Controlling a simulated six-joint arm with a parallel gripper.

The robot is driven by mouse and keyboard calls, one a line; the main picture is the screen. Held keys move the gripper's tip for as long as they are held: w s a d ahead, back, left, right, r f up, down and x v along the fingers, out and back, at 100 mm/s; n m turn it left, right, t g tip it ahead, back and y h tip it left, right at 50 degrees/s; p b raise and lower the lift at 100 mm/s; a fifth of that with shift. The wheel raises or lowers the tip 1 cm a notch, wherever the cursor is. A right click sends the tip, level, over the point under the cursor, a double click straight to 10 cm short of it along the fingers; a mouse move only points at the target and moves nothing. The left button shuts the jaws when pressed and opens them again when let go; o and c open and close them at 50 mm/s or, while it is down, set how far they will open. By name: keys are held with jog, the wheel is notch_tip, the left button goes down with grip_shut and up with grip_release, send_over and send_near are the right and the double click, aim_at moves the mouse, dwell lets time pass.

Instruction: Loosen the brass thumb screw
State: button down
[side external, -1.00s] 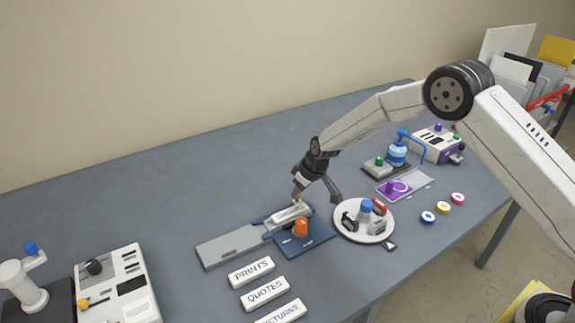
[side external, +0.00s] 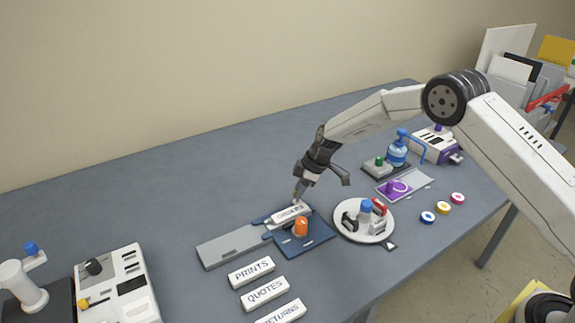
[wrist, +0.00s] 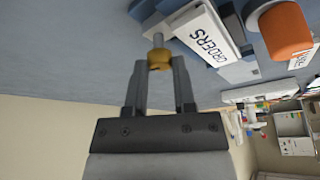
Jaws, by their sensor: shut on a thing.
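The brass thumb screw (wrist: 159,59) is a small golden knob on a grey shaft, between the fingertips of my gripper (wrist: 160,70) in the wrist view. My gripper is shut on it. In the side external view my gripper (side external: 299,198) reaches down to the far end of a white block. The screw is too small there to make out clearly. The white block carries an ORDERS label (wrist: 208,40), and it also shows in the side external view (side external: 288,215). The block sits at the right end of a grey rail (side external: 232,247).
An orange knob (side external: 300,226) on a blue plate (side external: 318,240) stands close in front of the block. A round white tray (side external: 345,233) with small items lies to the right. PRINTS (side external: 251,271) and QUOTES (side external: 265,291) blocks lie nearer. The back left table is clear.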

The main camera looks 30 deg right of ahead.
jog(key=shift+f+n+g, duration=0.1)
jog(key=shift+n+g, duration=0.4)
jog(key=shift+n, duration=0.6)
jog(key=shift+c, duration=2.1)
grip_release()
jog(key=shift+r, duration=0.2)
jog(key=v, duration=0.7)
jog(key=shift+d+r, duration=0.15)
jog(key=shift+d, duration=0.15)
